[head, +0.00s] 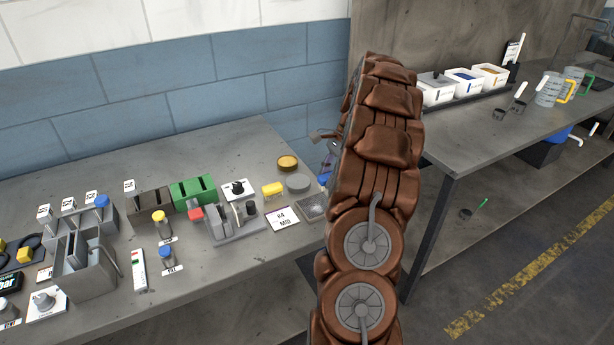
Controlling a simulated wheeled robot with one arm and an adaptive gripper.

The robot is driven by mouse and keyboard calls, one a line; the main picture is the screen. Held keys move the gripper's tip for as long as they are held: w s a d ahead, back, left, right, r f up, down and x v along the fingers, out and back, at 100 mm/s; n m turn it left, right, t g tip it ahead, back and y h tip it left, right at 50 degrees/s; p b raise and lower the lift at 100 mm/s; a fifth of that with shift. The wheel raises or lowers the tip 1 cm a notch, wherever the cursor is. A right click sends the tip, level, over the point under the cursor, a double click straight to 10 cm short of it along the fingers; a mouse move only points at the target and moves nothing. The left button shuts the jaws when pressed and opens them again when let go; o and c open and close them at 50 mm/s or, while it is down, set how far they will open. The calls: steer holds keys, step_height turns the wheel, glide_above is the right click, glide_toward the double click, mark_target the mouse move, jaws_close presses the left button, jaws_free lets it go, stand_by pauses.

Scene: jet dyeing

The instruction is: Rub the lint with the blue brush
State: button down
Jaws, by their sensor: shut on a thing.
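My gripper (326,158) is mostly hidden behind my brown arm, over the right end of the left bench. It is shut on what looks like the blue brush (325,178), of which only a small blue part shows at the arm's left edge. Just below it lies a grey mesh screen in a square frame (311,207), its right side close to my arm. Any lint on the screen is too small to make out. I cannot tell whether the brush touches the screen.
A white card (282,217), a yellow block (272,190), a grey disc (298,183) and an amber round dish (287,162) lie near the screen. White bins (465,82) and beakers stand on the right bench.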

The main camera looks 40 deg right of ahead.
steer(key=shift+r+p, duration=0.5)
steer(key=shift+r, duration=1.1)
